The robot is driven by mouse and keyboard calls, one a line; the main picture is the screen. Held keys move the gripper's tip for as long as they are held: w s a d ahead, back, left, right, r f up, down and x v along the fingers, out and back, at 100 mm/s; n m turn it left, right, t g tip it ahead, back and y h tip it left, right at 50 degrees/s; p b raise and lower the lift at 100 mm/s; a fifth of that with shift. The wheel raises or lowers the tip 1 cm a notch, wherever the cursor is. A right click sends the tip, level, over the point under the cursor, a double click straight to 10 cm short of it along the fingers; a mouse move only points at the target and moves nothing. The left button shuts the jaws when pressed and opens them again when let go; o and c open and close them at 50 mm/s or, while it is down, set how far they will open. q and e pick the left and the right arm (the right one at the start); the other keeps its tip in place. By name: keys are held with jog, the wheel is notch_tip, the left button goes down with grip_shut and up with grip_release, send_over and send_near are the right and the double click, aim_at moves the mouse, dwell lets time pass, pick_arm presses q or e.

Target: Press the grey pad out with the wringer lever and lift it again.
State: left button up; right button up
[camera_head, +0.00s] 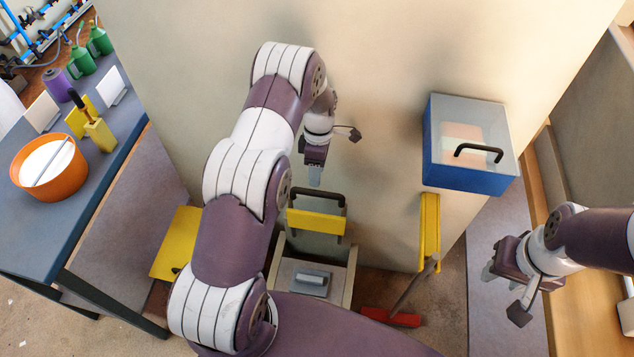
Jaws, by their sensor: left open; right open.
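The wringer stands low in front of me, with a yellow plate (316,221) and a dark handle bar (318,194) above it, which appears to be the lever. A grey pad (311,281) lies in the pale box-like frame (350,268) below the plate. My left gripper (315,180) is open and empty, pointing down just above the dark bar and apart from it. My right gripper (490,271) is open and empty, far to the right of the wringer. My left arm hides part of the floor left of the wringer.
A blue box (466,173) with a clear lid and black handle is at the right. The table (82,210) at left bears an orange bucket (52,182) and bottles.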

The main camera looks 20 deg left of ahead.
aim_at(317, 191)
pick_arm(q)
jog(key=f, duration=0.4)
jog(key=s+f+p, duration=0.1)
jog(key=f, duration=0.1)
jog(key=shift+d+f, duration=0.15)
jog(key=shift+f, duration=0.05)
jog(key=shift+w+f, duration=0.2)
jog(key=shift+f, duration=0.1)
grip_shut()
